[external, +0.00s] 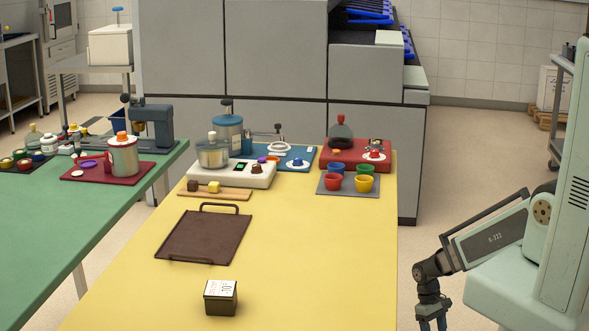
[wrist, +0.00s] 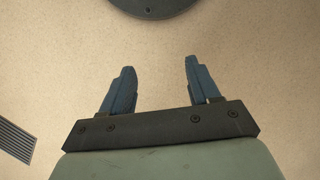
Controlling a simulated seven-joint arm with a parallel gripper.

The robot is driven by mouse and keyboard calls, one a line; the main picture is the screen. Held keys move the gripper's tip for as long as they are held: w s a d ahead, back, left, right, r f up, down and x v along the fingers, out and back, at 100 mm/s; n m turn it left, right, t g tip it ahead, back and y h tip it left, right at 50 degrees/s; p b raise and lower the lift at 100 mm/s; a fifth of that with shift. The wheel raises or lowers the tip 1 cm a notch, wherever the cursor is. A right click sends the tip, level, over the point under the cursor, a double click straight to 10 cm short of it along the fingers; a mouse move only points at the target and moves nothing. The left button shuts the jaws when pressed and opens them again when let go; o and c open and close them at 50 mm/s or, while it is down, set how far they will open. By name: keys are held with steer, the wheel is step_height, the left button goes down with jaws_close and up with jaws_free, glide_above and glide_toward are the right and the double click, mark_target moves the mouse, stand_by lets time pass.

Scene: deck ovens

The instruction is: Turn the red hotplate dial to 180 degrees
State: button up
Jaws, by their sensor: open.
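A red hotplate (external: 340,162) stands at the back right of the yellow table, with a dark round flask (external: 341,136) on its left part. Its dial (external: 375,154) sits on a white disc on the right part. The dial's marks are too small to read. My gripper (wrist: 158,82) is open and empty above the bare floor in the wrist view. In the external view my arm hangs at the lower right, off the table and well away from the hotplate; the fingertips are hard to make out there.
A grey mat with several coloured cups (external: 363,183) lies in front of the hotplate. A white hotplate (external: 228,179) with a pot and a blue device (external: 283,163) stand to its left. A brown tray (external: 205,238) and dark box (external: 220,299) are nearer. The table's right front is clear.

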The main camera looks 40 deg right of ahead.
steer(key=w+d+r+t, duration=0.25)
steer(key=w+d, duration=0.25)
steer(key=w, duration=0.5)
steer(key=w+d+r+t, duration=0.1)
steer(key=w+d+r, duration=0.4)
steer(key=w, duration=0.5)
steer(key=w+d+r+t, duration=0.25)
steer(key=w+d, duration=0.35)
steer(key=w, duration=0.3)
steer(key=w+d+r+t+h, duration=0.1)
steer(key=w+d+r, duration=0.8)
steer(key=r, duration=0.3)
steer(key=w+d+r+t+h, duration=0.2)
steer(key=w+d+r, duration=0.75)
steer(key=r, duration=0.35)
step_height(320, 180, up, 25)
steer(key=n+g+y, duration=0.3)
steer(key=n+g, duration=0.2)
glide_above(375, 154)
steer(key=w, duration=0.1)
steer(key=f, duration=0.9)
steer(key=d+f, duration=0.1)
steer(key=f, duration=0.3)
steer(key=shift+w+f, duration=0.1)
steer(key=shift+f, duration=0.1)
